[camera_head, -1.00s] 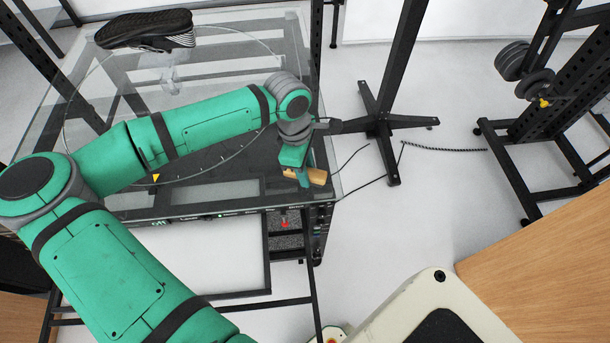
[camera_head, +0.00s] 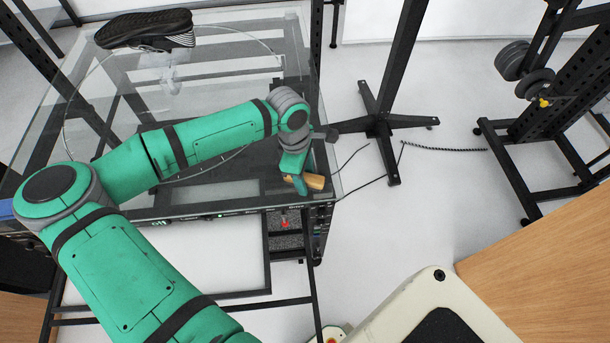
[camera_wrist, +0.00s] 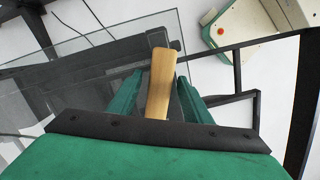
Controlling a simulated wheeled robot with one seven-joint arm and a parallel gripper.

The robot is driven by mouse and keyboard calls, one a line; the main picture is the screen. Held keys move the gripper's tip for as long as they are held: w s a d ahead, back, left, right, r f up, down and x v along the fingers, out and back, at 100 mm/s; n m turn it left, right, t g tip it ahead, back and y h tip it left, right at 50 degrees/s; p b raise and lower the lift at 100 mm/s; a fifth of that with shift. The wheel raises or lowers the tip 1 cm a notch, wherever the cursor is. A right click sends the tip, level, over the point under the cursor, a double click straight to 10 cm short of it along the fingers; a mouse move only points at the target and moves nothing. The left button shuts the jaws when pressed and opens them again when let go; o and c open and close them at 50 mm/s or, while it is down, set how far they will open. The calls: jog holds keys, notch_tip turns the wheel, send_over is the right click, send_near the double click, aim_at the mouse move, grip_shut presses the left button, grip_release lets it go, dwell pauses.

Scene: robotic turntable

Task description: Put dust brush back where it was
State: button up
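The dust brush shows as a light wooden handle in the wrist view (camera_wrist: 161,80), lying between the two green fingers of my gripper (camera_wrist: 160,82). In the head view, the wooden part (camera_head: 314,181) sticks out to the right of my gripper (camera_head: 300,184), over the front right corner of the glass-topped turntable (camera_head: 225,188). The bristles are hidden. I cannot tell whether the brush touches the glass.
A black shoe (camera_head: 146,29) rests at the far left of the turntable top. A black stand with a star-shaped foot (camera_head: 383,125) is to the right, with cables on the floor. A weight rack (camera_head: 525,75) is at far right. A wooden surface (camera_head: 545,275) is at lower right.

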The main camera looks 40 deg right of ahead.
jog(key=shift+r, duration=0.1)
notch_tip(320, 180, up, 12)
jog(key=w+a, duration=0.1)
jog(key=shift+w, duration=0.2)
dwell(0.3)
